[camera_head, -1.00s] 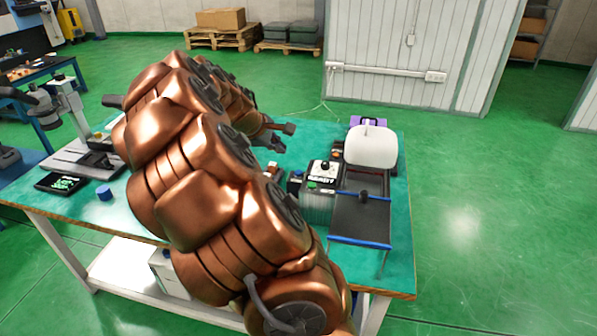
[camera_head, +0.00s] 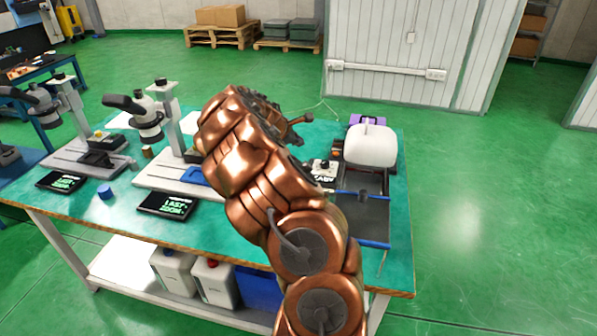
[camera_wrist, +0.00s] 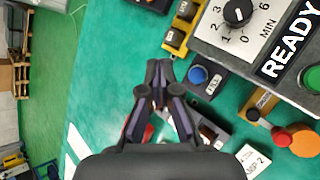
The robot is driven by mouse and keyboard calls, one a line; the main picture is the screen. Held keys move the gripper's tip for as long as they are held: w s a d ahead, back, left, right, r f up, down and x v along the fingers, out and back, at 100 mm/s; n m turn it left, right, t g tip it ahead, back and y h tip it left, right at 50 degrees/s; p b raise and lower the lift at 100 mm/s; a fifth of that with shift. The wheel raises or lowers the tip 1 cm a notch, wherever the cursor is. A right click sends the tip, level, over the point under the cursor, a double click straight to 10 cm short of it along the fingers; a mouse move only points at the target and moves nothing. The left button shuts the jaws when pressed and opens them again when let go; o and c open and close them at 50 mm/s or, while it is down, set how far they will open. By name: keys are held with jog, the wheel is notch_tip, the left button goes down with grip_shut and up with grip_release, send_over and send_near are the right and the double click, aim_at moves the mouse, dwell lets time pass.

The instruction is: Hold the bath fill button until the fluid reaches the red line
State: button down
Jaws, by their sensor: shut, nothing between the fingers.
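My gripper (camera_wrist: 160,72) is shut and empty above the teal table in the wrist view; in the head view its dark tip (camera_head: 302,119) shows past my arm. A control box with a dial (camera_wrist: 237,12), a READY sign (camera_wrist: 290,40) and a green button (camera_wrist: 312,78) is at the upper right. In the head view a dark bath tray (camera_head: 362,213) stands right of my arm. I cannot make out a red line or fluid level.
A white rounded tank (camera_head: 370,146) stands behind the tray. Small switch boxes, an orange knob (camera_wrist: 303,140) and a red button (camera_wrist: 280,135) lie close right of my gripper. Open table lies left of the fingers.

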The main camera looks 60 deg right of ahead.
jog(key=shift+f, duration=0.1)
jog(key=shift+f+b, duration=2.45)
jog(key=shift+f, duration=1.85)
jog(key=shift+f, duration=0.1)
jog(key=shift+f, duration=0.35)
jog(key=shift+f+b, duration=0.45)
jog(key=shift+b, duration=0.05)
dwell(2.7)
